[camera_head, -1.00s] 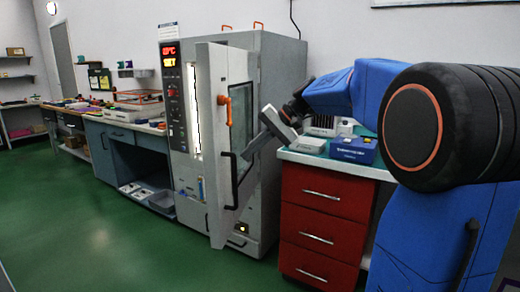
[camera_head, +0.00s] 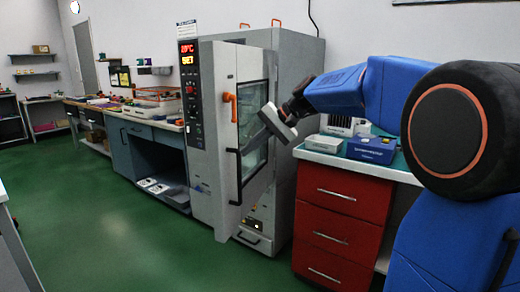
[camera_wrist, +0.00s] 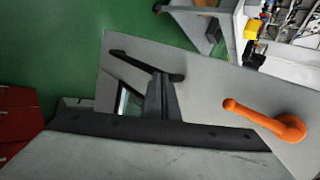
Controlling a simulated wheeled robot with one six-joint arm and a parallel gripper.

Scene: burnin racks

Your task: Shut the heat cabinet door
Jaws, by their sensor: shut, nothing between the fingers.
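The heat cabinet (camera_head: 300,90) is a tall grey unit with a red and yellow display. Its door (camera_head: 216,140) appears ajar, its lower corner standing out from the cabinet front. The door carries an orange handle (camera_head: 231,105), a black bar handle (camera_head: 237,176) and a window. My gripper (camera_head: 277,124) is in front of the door's window side, shut and empty.
A red drawer unit (camera_head: 335,215) stands right of the cabinet, with a blue box (camera_head: 371,149) and other items on top. A workbench (camera_head: 150,125) runs to the left of the cabinet. The green floor (camera_head: 120,235) in front is clear.

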